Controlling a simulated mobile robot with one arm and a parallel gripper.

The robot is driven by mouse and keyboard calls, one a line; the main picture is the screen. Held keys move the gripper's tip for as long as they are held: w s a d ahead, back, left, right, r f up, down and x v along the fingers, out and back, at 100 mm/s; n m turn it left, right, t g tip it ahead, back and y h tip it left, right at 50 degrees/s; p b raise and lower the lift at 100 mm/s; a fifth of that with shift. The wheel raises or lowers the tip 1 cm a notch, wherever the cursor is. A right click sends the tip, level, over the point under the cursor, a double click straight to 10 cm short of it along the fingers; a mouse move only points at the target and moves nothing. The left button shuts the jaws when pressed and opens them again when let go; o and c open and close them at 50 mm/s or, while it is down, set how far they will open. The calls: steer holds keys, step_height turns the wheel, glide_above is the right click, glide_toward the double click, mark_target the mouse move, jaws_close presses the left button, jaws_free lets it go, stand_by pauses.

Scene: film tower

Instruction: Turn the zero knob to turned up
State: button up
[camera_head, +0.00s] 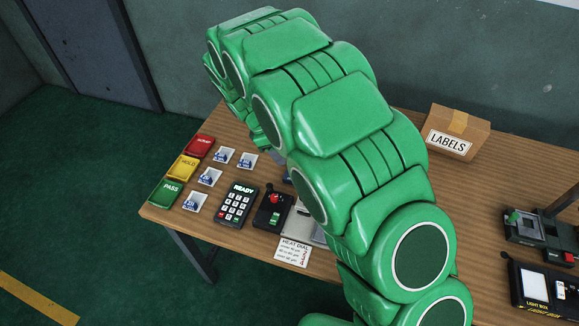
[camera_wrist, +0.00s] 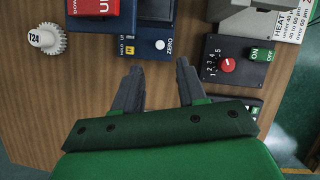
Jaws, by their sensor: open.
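In the wrist view, a blue device (camera_wrist: 148,20) lies at the top centre, with the word ZERO printed near its right edge. A small white round knob (camera_wrist: 160,44) sits beside that word. Its pointer direction is too small to tell. My gripper (camera_wrist: 157,70) is open, its two grey fingers apart and pointing toward the device's near edge. Nothing is between the fingers. The knob appears just beyond the fingertips, between their lines; I cannot tell the height gap.
Right of the fingers is a black dial box (camera_wrist: 237,62) with a red knob (camera_wrist: 227,65) and green ON switch. The head view shows a keypad (camera_head: 236,204), coloured trays (camera_head: 183,168) and a LABELS box (camera_head: 453,132).

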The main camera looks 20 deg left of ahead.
steer(key=shift+x, duration=3.95)
jaws_close()
